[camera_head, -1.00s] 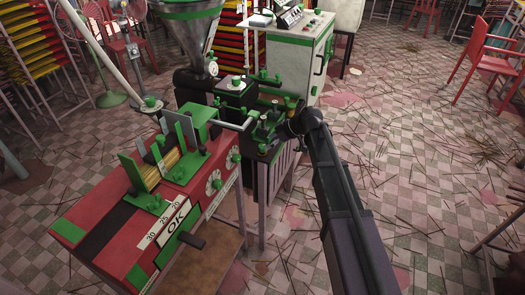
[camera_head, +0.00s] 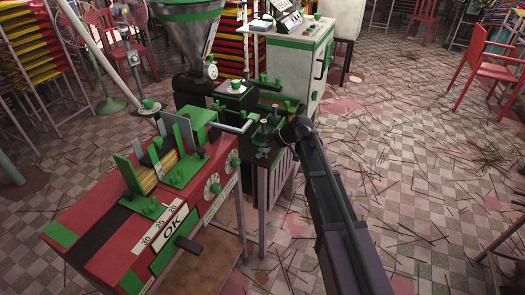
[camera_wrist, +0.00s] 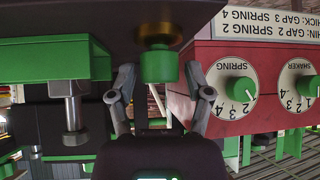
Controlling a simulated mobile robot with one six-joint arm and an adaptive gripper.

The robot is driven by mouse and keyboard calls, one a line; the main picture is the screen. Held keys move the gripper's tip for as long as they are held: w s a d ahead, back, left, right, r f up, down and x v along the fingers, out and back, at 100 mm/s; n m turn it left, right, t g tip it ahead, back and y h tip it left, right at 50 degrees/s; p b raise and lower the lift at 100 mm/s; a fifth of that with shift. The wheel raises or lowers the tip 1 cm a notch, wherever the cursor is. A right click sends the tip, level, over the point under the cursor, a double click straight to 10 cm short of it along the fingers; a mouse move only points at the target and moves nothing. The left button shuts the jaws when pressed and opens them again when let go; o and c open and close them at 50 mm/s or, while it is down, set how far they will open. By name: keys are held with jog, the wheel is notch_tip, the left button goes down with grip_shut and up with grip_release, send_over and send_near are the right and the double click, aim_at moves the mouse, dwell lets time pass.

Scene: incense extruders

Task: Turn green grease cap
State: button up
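The green grease cap (camera_wrist: 158,67) is a short green cylinder on a brass collar (camera_wrist: 160,36), top centre in the wrist view. My gripper (camera_wrist: 163,78) is open, with one finger on each side of the cap. A narrow gap shows between the cap and each finger, so I see no clear contact. In the head view my wrist reaches the green and black extruder machine (camera_head: 236,103); the cap cannot be told apart there.
A SPRING dial (camera_wrist: 232,88) and SHAKER dial (camera_wrist: 299,85) are close right of my fingers. A green bar with a metal bolt (camera_wrist: 72,110) is at left. In the head view, a red machine (camera_head: 110,225) stands in front; the floor at right has scattered sticks.

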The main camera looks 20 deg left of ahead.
grip_shut()
jog(key=shift+s+m, duration=0.1)
jog(key=shift+m, duration=0.3)
jog(key=m+t, duration=0.2)
jog(key=m, duration=0.1)
jog(key=shift+s+t, duration=0.1)
jog(key=shift+t, duration=0.3)
jog(key=m+t+h, duration=0.2)
jog(key=m+t, duration=0.1)
jog(key=m, duration=0.2)
jog(key=m+t+h, duration=0.1)
jog(key=m, duration=0.1)
jog(key=m+t+h, duration=0.1)
jog(key=m+h, duration=0.1)
jog(key=m, duration=0.1)
jog(key=shift+a+t, duration=0.1)
jog(key=shift+t, duration=0.3)
jog(key=shift+m+t+h, duration=0.4)
jog(key=shift+m+h, duration=1)
jog(key=shift+m, duration=0.3)
